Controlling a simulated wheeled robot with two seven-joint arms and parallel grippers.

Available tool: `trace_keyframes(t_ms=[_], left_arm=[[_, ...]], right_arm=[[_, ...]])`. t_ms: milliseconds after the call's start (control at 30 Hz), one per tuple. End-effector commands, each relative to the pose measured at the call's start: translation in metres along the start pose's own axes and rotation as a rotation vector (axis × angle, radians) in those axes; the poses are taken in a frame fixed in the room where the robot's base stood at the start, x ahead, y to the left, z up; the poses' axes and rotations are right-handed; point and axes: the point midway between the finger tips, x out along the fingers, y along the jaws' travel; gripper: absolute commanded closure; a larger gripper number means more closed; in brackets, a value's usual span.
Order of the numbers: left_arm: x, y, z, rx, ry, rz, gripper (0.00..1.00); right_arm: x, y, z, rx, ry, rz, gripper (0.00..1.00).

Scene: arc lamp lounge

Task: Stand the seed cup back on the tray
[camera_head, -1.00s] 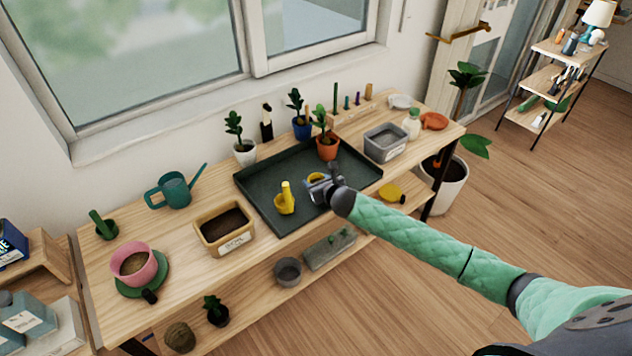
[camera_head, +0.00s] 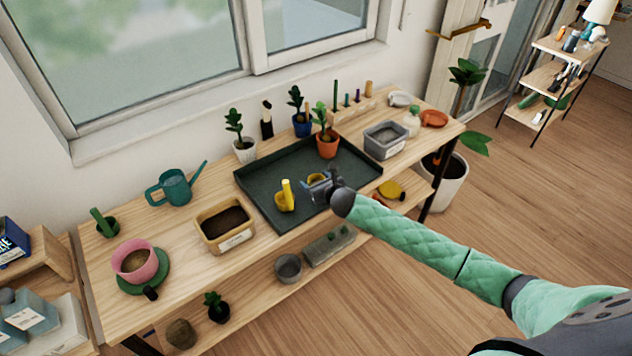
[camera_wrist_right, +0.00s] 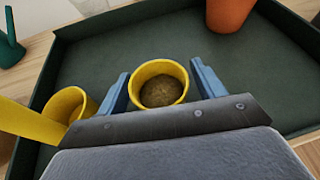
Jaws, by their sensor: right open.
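The seed cup (camera_wrist_right: 158,87) is a small yellow cup with brown grainy contents. In the right wrist view it looks upright over the dark tray (camera_wrist_right: 120,45), its open top toward the camera. My right gripper (camera_wrist_right: 160,88) is open, with one blue finger on each side of the cup; I cannot tell whether they touch it. In the head view my right gripper (camera_head: 318,184) is over the front part of the tray (camera_head: 262,178) and mostly hides the cup. The cup's base is hidden. My left gripper is not in view.
A yellow scoop (camera_head: 286,197) with an upright handle is on the tray, left of my gripper. An orange potted plant (camera_head: 327,142) stands at the tray's back. A soil box (camera_head: 226,227) is left of the tray and a grey bin (camera_head: 387,140) right. The tray's left part is clear.

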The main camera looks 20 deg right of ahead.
Motion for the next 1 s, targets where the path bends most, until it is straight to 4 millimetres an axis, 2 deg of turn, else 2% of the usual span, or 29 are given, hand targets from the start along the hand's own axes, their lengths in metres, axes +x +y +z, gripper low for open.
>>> trace_keyframes(t_ms=[167, 233, 700, 1000], left_arm=[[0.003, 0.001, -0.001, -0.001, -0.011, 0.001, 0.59], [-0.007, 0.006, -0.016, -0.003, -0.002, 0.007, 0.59], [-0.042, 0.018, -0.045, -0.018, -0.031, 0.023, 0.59], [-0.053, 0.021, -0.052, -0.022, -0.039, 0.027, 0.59]], right_arm=[[-0.014, 0.000, -0.002, -0.001, 0.000, 0.000, 0.31], [-0.025, 0.000, -0.002, -0.003, 0.000, 0.001, 0.31], [-0.101, 0.000, -0.001, -0.002, 0.000, 0.000, 0.31], [-0.120, 0.000, 0.001, 0.000, 0.000, 0.000, 0.31]])
